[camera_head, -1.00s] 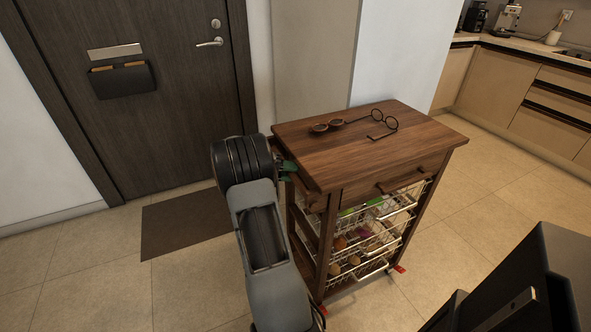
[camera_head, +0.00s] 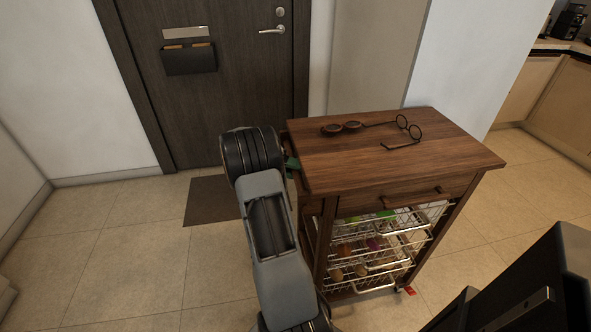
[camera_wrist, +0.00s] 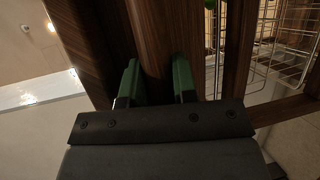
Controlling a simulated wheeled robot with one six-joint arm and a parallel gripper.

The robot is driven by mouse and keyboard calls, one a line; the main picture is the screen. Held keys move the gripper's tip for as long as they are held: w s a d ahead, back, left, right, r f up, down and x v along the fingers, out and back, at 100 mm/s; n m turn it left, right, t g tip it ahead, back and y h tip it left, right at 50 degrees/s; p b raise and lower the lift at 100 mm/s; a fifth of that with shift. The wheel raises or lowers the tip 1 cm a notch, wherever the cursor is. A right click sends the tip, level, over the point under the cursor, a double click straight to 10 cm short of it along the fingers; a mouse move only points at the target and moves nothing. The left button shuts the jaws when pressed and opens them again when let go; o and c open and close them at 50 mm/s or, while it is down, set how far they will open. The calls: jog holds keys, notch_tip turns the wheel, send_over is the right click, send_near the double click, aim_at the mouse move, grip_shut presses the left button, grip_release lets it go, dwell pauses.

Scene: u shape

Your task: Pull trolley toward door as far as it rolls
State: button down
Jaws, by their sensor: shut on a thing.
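The trolley (camera_head: 400,160) is a dark wooden cart with a flat top, a drawer and several wire baskets below, right of centre in the head view. The dark door (camera_head: 240,80) stands behind it to the left. My gripper (camera_wrist: 155,85) has green fingers, shut on a wooden bar of the trolley (camera_wrist: 148,40) in the wrist view. In the head view my arm reaches the trolley's left side and hides most of the grip; a bit of green finger shows there.
Sunglasses and round glasses (camera_head: 401,122) lie on the trolley top. A brown doormat (camera_head: 213,200) lies before the door. A white wall (camera_head: 465,60) stands behind the trolley, with kitchen cabinets (camera_head: 560,100) at the right. The floor at left is clear.

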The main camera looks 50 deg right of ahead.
jog(key=shift+f, duration=0.1)
jog(key=c, duration=0.9)
grip_release()
jog(key=p+v, duration=1.1)
jog(key=v, duration=0.2)
jog(key=shift+w+a+r+p, duration=0.15)
jog(key=shift+w+r+p, duration=0.1)
jog(key=shift+r+p, duration=0.1)
jog(key=shift+w+f, duration=0.1)
jog(key=shift+f, duration=0.1)
